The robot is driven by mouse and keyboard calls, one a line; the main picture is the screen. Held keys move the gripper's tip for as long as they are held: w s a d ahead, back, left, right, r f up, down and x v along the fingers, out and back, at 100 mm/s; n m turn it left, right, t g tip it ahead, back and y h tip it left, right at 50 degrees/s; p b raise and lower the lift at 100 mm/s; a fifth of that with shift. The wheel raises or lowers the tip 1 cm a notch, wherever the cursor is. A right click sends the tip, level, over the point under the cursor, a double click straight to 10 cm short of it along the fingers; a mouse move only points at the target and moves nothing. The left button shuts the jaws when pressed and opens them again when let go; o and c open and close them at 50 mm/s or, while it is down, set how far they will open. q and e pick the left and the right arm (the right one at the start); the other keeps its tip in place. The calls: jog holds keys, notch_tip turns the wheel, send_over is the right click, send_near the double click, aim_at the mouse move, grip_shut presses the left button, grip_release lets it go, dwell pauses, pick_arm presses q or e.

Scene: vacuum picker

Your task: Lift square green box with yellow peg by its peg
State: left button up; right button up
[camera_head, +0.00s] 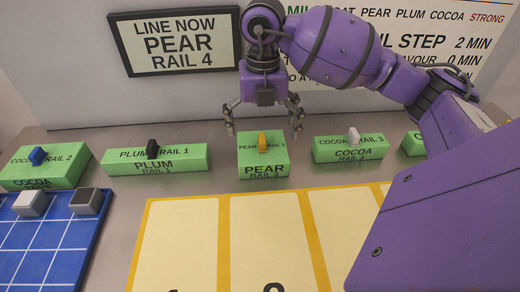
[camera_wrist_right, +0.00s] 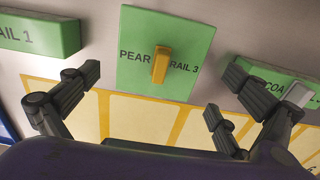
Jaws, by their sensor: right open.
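The square green box (camera_head: 263,171) stands on the grey table in the middle of the head view, marked PEAR on its front. A yellow peg (camera_head: 263,141) stands up from its top. The right wrist view shows the box (camera_wrist_right: 150,30) from above with its peg (camera_wrist_right: 161,64), and the top reads PEAR RAIL 3. My right gripper (camera_head: 263,127) is open and empty, pointing down above the box. Its fingers are spread on either side of the peg, apart from it. In the right wrist view the open fingers (camera_wrist_right: 162,80) frame the peg. My left gripper is not in view.
A PLUM box (camera_head: 128,160) with a black peg and a COCOA box (camera_head: 345,155) with a white peg flank it. A blue-pegged box (camera_head: 45,178) stands far left, above a blue gridded tray (camera_head: 38,255). A yellow-bordered mat (camera_head: 222,240) lies in front. A sign (camera_head: 178,40) hangs behind.

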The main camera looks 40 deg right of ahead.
aim_at(262, 137)
notch_tip(262, 137, down, 5)
jog(key=shift+w+d, duration=0.1)
jog(key=shift+w, duration=0.05)
jog(key=c, duration=0.9)
jog(key=shift+r, duration=0.1)
jog(key=shift+c, duration=0.2)
